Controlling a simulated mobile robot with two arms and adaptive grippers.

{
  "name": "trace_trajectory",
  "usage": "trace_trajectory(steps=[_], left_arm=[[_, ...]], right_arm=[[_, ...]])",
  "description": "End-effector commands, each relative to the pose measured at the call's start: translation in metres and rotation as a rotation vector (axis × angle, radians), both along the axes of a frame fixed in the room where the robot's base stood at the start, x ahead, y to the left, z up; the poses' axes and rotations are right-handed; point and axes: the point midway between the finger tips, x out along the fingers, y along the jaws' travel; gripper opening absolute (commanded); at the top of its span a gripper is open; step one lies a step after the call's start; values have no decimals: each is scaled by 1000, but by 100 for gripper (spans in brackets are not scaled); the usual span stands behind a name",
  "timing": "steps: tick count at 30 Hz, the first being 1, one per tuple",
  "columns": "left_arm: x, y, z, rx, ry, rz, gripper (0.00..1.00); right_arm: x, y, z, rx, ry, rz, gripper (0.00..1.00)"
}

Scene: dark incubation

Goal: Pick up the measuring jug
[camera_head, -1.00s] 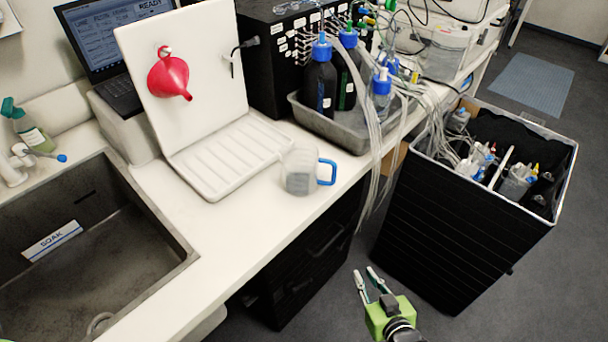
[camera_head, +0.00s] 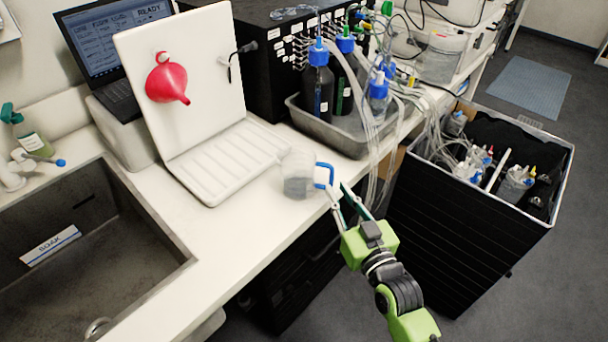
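The measuring jug (camera_head: 297,178) is a clear, see-through cup with a blue handle on its right side. It stands upright on the white bench in front of the drying rack. My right gripper (camera_head: 343,193) comes in from the lower right, with its two fingers spread apart and pointing at the jug's handle. One fingertip is close to the handle's lower end; I cannot tell whether it touches. Nothing is between the fingers. My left gripper is not in view.
A white drying rack (camera_head: 225,160) with a red funnel (camera_head: 167,80) stands behind the jug. A grey tray (camera_head: 335,137) with blue-capped bottles and hanging tubes is at the back right. A sink (camera_head: 100,245) is at left, and a black bin (camera_head: 450,230) at right.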

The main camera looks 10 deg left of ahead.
Motion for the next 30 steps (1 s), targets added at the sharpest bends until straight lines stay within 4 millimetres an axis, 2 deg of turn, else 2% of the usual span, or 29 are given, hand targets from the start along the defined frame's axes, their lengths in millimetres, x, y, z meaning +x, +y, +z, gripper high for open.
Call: trace_trajectory(steps=[7,12,20,22,23,30], left_arm=[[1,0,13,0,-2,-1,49],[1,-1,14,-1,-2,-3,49],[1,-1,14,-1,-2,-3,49],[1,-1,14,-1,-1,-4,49],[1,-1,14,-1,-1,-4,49],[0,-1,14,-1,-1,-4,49]], right_arm=[[29,13,7,1,0,0,16],[45,21,4,1,0,0,16],[47,23,3,1,0,0,16],[47,22,3,1,0,0,3],[47,22,3,1,0,0,0],[47,22,4,2,-1,-1,0]])
